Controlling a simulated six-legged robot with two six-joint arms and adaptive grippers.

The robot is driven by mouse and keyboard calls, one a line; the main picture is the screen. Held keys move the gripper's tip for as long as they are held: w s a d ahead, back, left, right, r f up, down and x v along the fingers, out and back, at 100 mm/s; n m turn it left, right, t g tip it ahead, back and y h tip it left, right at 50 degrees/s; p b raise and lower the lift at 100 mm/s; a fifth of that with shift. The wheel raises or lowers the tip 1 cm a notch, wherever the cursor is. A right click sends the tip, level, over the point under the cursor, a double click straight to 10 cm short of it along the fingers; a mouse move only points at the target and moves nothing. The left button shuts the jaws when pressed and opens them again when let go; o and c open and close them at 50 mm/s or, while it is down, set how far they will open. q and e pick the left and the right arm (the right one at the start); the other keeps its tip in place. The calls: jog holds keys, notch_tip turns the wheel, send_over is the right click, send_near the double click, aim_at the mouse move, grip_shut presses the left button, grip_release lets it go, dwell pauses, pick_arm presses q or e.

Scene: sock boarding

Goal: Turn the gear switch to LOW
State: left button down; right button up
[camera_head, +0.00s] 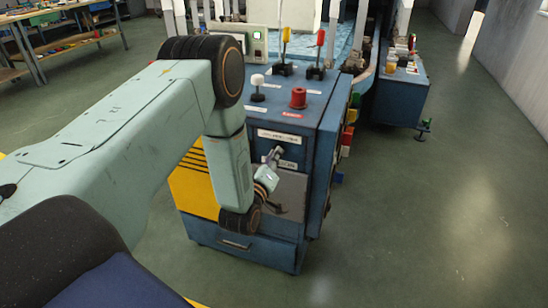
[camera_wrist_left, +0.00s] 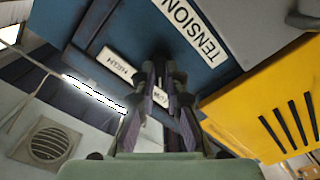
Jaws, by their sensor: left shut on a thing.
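The gear switch (camera_wrist_left: 161,67) is on the front of the blue machine cabinet (camera_head: 316,190). In the left wrist view only a dark part of it shows between my fingers. My left gripper (camera_wrist_left: 161,84) is shut on it. In the head view my left gripper (camera_head: 273,156) is against the cabinet front, below the white label plate, and hides the switch. In the left wrist view the HIGH plate (camera_wrist_left: 117,66) is clear of the fingers, and the LOW plate (camera_wrist_left: 155,97) is partly covered by them. The switch's exact angle cannot be told. My right gripper is not in view.
On the cabinet top are a red button (camera_head: 298,98), a white-knobbed lever (camera_head: 257,87), a yellow-knobbed lever (camera_head: 286,40) and a red-knobbed lever (camera_head: 320,42). A TENSION plate (camera_wrist_left: 191,28) is near the switch. The floor at the right is clear.

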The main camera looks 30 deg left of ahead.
pick_arm(q)
jog(key=shift+d+f, duration=0.1)
jog(key=shift+f, duration=0.05)
jog(key=c, duration=1.4)
grip_release()
jog(key=v, duration=1.2)
